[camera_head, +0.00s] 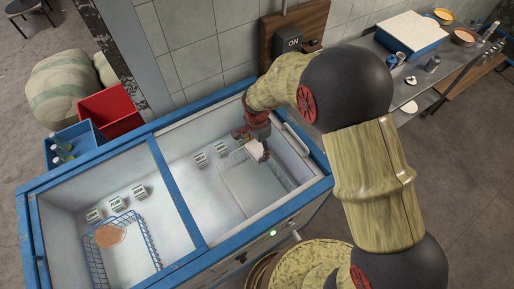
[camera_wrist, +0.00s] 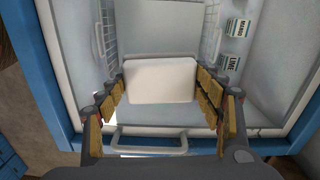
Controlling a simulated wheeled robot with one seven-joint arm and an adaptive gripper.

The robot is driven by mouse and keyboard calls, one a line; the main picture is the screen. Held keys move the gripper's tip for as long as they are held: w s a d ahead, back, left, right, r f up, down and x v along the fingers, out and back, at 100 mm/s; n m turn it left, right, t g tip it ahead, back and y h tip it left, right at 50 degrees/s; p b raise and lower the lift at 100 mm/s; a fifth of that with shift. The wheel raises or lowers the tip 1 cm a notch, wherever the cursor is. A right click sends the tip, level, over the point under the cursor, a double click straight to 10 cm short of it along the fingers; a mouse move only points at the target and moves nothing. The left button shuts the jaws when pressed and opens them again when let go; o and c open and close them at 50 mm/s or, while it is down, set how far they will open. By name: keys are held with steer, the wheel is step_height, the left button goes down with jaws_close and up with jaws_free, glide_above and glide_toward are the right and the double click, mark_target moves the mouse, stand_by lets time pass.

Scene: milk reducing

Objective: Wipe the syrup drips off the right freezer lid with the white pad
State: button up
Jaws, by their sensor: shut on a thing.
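The white pad (camera_wrist: 160,80) sits between the fingers of my gripper (camera_wrist: 159,84) in the wrist view, and the gripper is shut on it. In the head view my gripper (camera_head: 257,143) is over the right part of the chest freezer, with the pad partly hidden by the fingers. The right freezer lid (camera_head: 210,195) is clear glass in a blue frame, with a pale handle (camera_head: 297,140) at its right end. The handle also shows in the wrist view (camera_wrist: 149,151). I cannot make out any syrup drips. Whether the pad touches the glass is unclear.
Under the glass are a wire basket (camera_head: 124,246) and several small labelled boxes (camera_head: 138,191). A red crate (camera_head: 108,112) and blue crate (camera_head: 66,148) stand beyond the freezer's left side. A switch box (camera_head: 293,42) is on the wall behind; a counter (camera_head: 385,62) is at right.

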steer(key=shift+r+p, duration=1)
steer(key=shift+r, duration=0.55)
steer(key=shift+d+f, duration=0.1)
